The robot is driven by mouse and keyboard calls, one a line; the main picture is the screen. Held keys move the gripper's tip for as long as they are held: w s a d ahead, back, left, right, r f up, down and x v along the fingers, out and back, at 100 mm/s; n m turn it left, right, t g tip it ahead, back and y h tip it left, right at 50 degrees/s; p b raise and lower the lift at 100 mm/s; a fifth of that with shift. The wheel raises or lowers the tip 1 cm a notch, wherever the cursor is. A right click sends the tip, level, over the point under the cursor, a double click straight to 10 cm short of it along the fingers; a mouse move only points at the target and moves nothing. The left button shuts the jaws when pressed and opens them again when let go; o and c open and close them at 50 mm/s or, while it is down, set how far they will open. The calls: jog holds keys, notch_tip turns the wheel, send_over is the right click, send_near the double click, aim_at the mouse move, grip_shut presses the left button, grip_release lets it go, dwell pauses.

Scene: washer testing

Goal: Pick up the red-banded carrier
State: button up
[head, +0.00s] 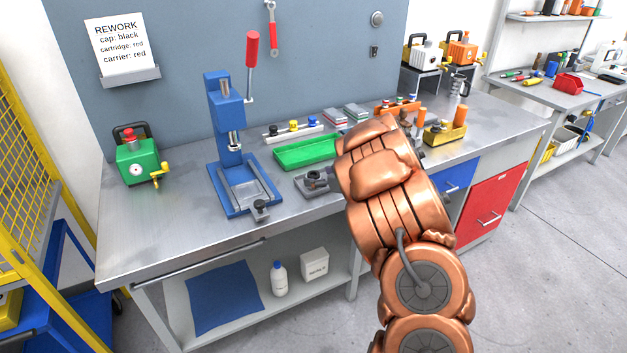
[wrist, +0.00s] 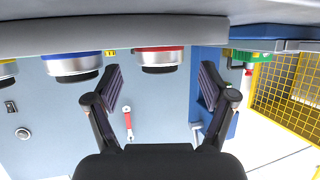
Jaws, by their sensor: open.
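The red-banded carrier (wrist: 160,60) shows in the wrist view as a short silvery cylinder with a red band, seen upside down at a pale grey ledge. My gripper (wrist: 161,71) is open and empty, with one dark finger on each side of the carrier in the picture. The carrier lines up with the gap; I cannot tell how deep it sits between the fingertips. A blue-banded carrier (wrist: 72,66) stands to its left in the wrist view, close to the left finger, and a yellow-banded one (wrist: 8,72) lies at the picture edge. In the head view my arm hides the gripper.
The bench holds a blue press (head: 226,145), a green tray (head: 307,154), a green tester (head: 138,160) and a rail with coloured parts (head: 293,132). An orange rack (head: 398,106) stands behind my arm. The bench's front left is clear.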

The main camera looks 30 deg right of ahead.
jog(key=shift+x, duration=1.4)
jog(key=shift+f, duration=0.1)
jog(key=c, duration=1.4)
jog(key=shift+o, duration=0.2)
